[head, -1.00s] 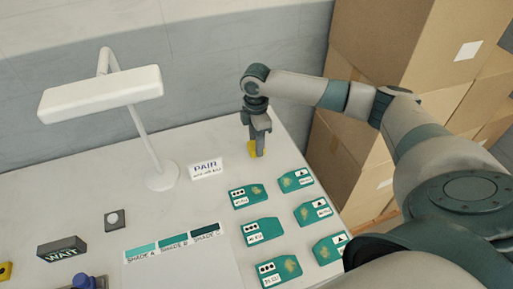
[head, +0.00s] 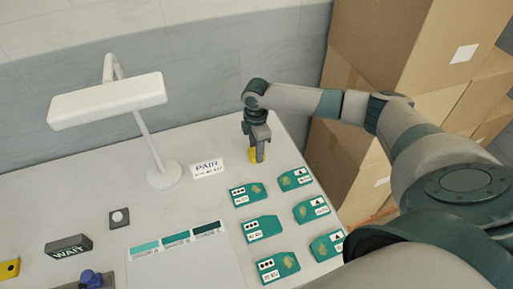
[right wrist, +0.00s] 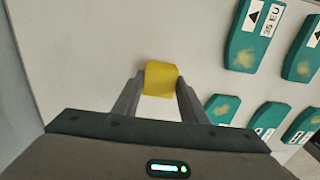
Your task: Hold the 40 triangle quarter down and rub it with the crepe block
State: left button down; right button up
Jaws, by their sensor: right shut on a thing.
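My right gripper (head: 257,154) is shut on the yellow crepe block (head: 252,155) near the table's back right edge. In the right wrist view the block (right wrist: 160,79) sits between the fingertips; I cannot tell whether it touches the table. Teal quarters lie in two columns in front of it. The right column has triangle labels: a back one (head: 295,179), a middle one (head: 311,208) and a front one (head: 327,246). The back one reads 35 EU in the right wrist view (right wrist: 252,38). I cannot read which is 40. Pale scuffs show on them. My left gripper is out of view.
Quarters with dot labels (head: 262,229) form the left column. A PAIR card (head: 208,168), a white lamp (head: 163,176), a shade card (head: 180,270), a WAIT sign (head: 68,247) and a blue knob (head: 91,277) stand farther left. Cardboard boxes (head: 400,60) are beyond the table's right edge.

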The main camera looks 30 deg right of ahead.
aim_at(254, 153)
jog(key=shift+f, duration=0.2)
jog(key=o, duration=1)
jog(key=shift+f+b, duration=0.1)
jog(key=shift+b, duration=0.6)
jog(key=r+b, duration=0.1)
jog(key=r, duration=0.1)
jog(key=a+r+b, duration=0.1)
jog(key=r+b, duration=0.1)
jog(key=r, duration=0.1)
jog(key=shift+s+r, duration=0.1)
jog(key=shift+s, duration=0.1)
notch_tip(254, 153, up, 12)
jog(key=b, duration=0.2)
jog(key=shift+r+b, duration=0.25)
jog(key=shift+b, duration=0.15)
jog(key=shift+s, duration=0.1)
